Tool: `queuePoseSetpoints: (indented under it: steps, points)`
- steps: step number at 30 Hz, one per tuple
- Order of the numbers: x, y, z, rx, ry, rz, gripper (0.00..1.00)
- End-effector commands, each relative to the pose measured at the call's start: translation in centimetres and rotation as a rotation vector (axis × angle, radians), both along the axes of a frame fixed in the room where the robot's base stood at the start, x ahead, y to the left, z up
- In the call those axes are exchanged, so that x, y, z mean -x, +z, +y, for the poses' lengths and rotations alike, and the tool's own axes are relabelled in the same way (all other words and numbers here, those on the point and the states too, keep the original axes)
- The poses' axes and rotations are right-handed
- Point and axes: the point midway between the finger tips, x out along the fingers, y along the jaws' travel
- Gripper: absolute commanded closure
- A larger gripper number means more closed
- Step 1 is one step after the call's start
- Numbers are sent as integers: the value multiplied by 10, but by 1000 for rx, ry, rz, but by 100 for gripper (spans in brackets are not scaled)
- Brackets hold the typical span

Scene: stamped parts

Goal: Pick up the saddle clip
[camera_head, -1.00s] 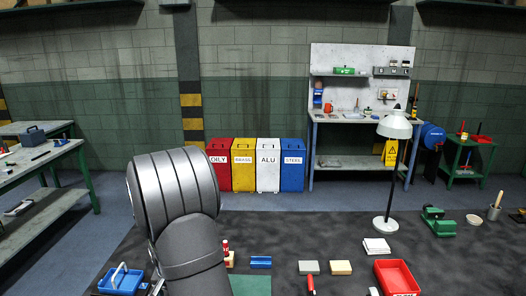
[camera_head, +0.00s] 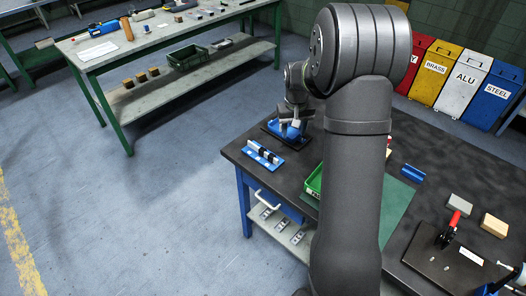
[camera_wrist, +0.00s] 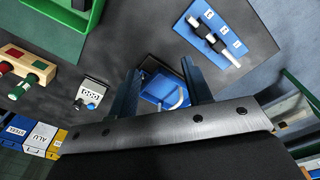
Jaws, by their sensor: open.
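My gripper (camera_wrist: 161,80) is open, its two dark fingers apart with nothing held between them. In the head view it (camera_head: 290,125) is low over the far left corner of the dark bench. A blue tray (camera_wrist: 158,88) with a pale curved handle shows between and beyond the fingers; in the head view the tray (camera_head: 287,131) is partly hidden by my gripper. I cannot pick out the saddle clip with certainty. Several small metal pieces (camera_head: 282,225) with holes lie on the bench's lower shelf, but I cannot tell whether they are saddle clips.
A blue holder (camera_head: 263,155) with black and white rods lies near the bench edge. A green bin (camera_head: 314,183) is partly hidden behind my arm. A small grey counter box (camera_wrist: 92,92) and a wooden block (camera_wrist: 27,66) with red and green pegs are left of my fingers.

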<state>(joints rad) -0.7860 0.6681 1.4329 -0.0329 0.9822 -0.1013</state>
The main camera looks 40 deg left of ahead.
Motion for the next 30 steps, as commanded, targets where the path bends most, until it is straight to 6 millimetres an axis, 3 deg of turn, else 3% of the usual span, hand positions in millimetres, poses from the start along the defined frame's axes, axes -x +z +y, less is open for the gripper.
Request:
queuePoseSetpoints:
  steps: [1, 6, 13, 17, 30]
  points:
    - [8, 11, 20, 6, 116, 5, 55]
    - [33, 39, 64, 30, 461, 34, 55]
    - [49, 53, 86, 42, 660, 51, 55]
    - [50, 37, 87, 44, 670, 55, 55]
    - [50, -53, 87, 44, 666, 54, 55]
